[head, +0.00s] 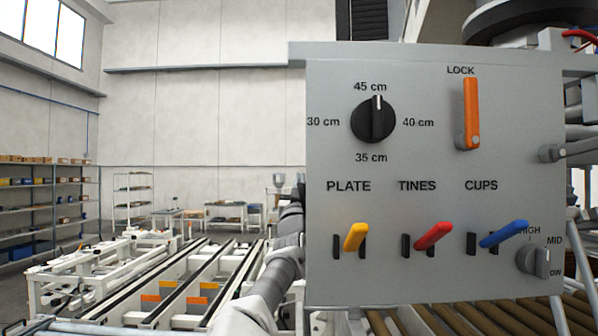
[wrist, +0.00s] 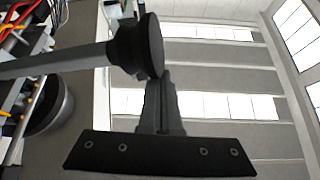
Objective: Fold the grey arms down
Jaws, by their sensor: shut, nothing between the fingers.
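In the wrist view my gripper (wrist: 166,74) is shut and empty, its two grey fingers together above a black bolted bar. A grey arm (wrist: 55,63) reaches in from the left and ends in a thick black round pad (wrist: 138,47). The pad overlaps my fingertips in the picture; I cannot tell whether they touch. In the head view a grey rod with a round end (head: 552,153) shows at the panel's right edge; I cannot tell if it is the same arm. My gripper is hidden behind the panel there.
The grey control panel (head: 430,285) fills the right of the head view, with a dial (head: 373,119), orange LOCK lever (head: 471,113), and yellow (head: 355,236), red (head: 433,235) and blue (head: 503,234) levers. Rollers (head: 470,318) lie below. Cables (wrist: 15,25) hang upper left in the wrist view.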

